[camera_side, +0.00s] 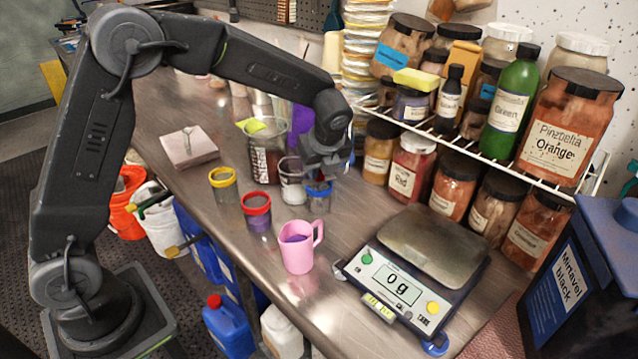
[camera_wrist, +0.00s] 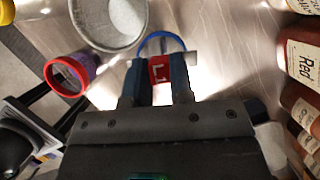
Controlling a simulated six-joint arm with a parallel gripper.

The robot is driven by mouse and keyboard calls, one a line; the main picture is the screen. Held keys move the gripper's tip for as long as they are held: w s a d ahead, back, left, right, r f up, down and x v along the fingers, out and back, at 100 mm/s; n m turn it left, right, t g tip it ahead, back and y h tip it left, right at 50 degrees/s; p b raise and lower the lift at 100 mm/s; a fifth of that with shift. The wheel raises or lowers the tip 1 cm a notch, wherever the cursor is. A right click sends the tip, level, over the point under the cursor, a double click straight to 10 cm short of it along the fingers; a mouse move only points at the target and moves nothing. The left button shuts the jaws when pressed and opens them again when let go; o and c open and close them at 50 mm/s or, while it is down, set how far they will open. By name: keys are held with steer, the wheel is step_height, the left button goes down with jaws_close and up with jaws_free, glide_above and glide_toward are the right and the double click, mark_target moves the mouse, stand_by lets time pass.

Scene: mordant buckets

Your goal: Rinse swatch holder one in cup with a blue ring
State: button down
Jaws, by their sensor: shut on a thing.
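My gripper (camera_side: 325,172) points down directly over the cup with a blue ring (camera_side: 319,204), its fingers close to the rim. In the wrist view my gripper (camera_wrist: 158,82) is shut on a holder with a red tag (camera_wrist: 159,71) that reads "L1", which I take as swatch holder one. The blue ring (camera_wrist: 161,37) shows just beyond the tag, partly behind the fingers. The lower part of the holder is hidden, so I cannot tell how deep it sits in the cup.
A pale cup (camera_side: 291,186) stands close left of the blue-ringed cup. Cups with a red ring (camera_side: 257,214) and a yellow ring (camera_side: 223,187), a dark beaker (camera_side: 266,160) and a pink mug (camera_side: 296,255) stand nearby. A scale (camera_side: 433,243) and jar shelf (camera_side: 480,150) are right.

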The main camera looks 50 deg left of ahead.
steer(key=shift+f, duration=0.2)
steer(key=shift+r, duration=0.2)
steer(key=shift+r, duration=0.2)
steer(key=shift+f, duration=0.45)
steer(key=shift+r, duration=0.15)
steer(key=shift+r, duration=0.3)
steer(key=shift+r, duration=3.1)
